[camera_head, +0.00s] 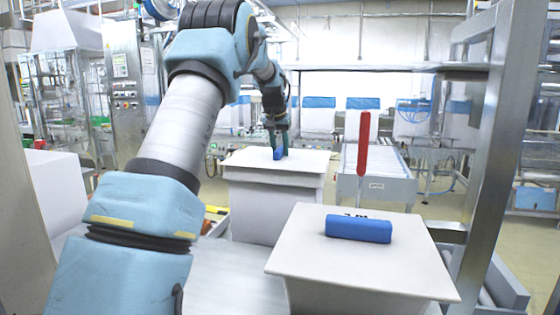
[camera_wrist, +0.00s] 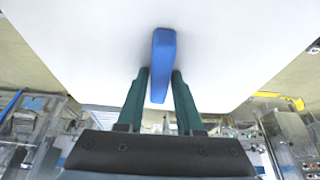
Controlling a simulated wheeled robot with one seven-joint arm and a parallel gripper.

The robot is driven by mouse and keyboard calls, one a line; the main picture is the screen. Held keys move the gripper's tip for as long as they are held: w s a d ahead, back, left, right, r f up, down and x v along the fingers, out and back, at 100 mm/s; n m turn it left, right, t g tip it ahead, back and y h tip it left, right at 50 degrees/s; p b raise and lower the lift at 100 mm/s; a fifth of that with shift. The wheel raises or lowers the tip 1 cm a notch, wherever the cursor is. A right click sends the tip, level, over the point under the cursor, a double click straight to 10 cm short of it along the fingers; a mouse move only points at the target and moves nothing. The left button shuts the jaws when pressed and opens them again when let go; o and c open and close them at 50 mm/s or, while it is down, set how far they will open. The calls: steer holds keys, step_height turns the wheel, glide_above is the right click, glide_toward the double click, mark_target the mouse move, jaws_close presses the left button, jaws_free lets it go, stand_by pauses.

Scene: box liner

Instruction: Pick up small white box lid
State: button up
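A white lid (camera_head: 307,162) with a blue bar handle (camera_head: 278,154) lies on a white box (camera_head: 262,208) in the middle of the head view. My gripper (camera_head: 279,150) points down at this handle. In the wrist view the white lid (camera_wrist: 85,50) fills the upper part, with the blue handle (camera_wrist: 163,60) near its middle. My gripper (camera_wrist: 160,74) has its two dark green fingers on either side of the handle. The fingers look open, with a narrow gap on the left; on the right, contact is hard to tell.
A second white lid (camera_head: 310,255) with a blue handle (camera_head: 358,229) lies on a nearer white box (camera_head: 350,299). A red upright bar (camera_head: 363,142) stands between the lids and a roller conveyor (camera_head: 378,180). A metal frame post (camera_head: 502,140) rises at the right.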

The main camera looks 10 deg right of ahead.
jaws_close()
stand_by(0.5)
step_height(320, 180, up, 28)
steer(key=p, duration=0.9)
steer(key=shift+r, duration=0.15)
